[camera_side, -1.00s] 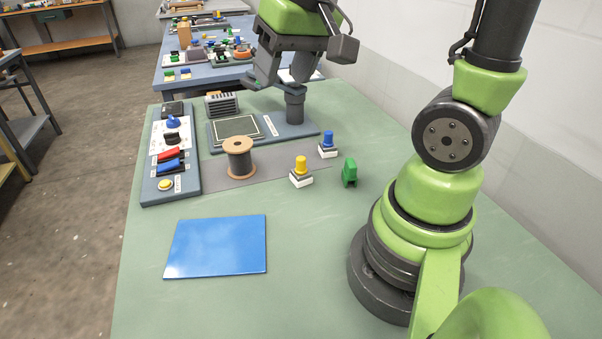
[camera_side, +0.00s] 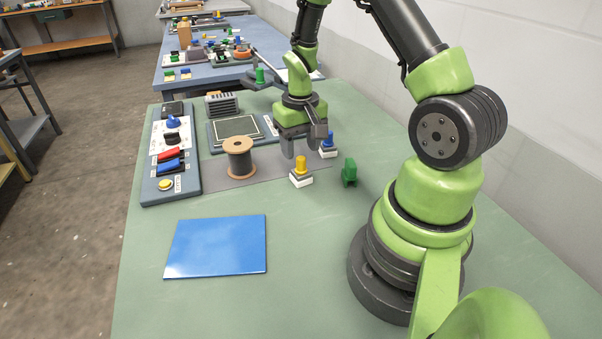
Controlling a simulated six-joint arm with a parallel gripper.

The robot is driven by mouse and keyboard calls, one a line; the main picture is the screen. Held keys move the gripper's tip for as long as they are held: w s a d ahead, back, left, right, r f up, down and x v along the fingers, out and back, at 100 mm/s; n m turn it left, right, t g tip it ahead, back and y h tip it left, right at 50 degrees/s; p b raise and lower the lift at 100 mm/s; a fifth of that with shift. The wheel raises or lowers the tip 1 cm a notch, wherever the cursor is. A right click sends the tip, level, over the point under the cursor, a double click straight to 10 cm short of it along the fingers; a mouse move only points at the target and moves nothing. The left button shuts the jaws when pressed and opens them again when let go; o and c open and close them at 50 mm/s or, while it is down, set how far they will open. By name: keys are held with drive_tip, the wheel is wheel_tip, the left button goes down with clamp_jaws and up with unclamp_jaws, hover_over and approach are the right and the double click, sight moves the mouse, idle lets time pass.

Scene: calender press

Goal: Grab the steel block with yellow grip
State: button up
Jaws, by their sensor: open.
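The steel block with yellow grip (camera_side: 301,172) stands upright on the green table, its base pale and its grip a yellow knob. A similar block with a blue grip (camera_side: 327,146) stands behind it to the right, partly hidden by my gripper. My gripper (camera_side: 301,152) points down, open, with its fingers just behind and above the yellow-grip block. Nothing shows between the fingers. Whether a finger touches the blue-grip block, I cannot tell.
A green piece (camera_side: 349,172) stands right of the yellow-grip block. A wire spool (camera_side: 239,158) stands to the left. A control panel (camera_side: 171,150) lies farther left, and a blue sheet (camera_side: 215,246) lies in front. The table's front middle is clear.

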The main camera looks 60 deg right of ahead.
sight(300, 157)
wheel_tip(300, 157, down, 5)
drive_tip(key=c, duration=0.7)
drive_tip(key=shift+c, duration=0.2)
drive_tip(key=shift+r, duration=0.1)
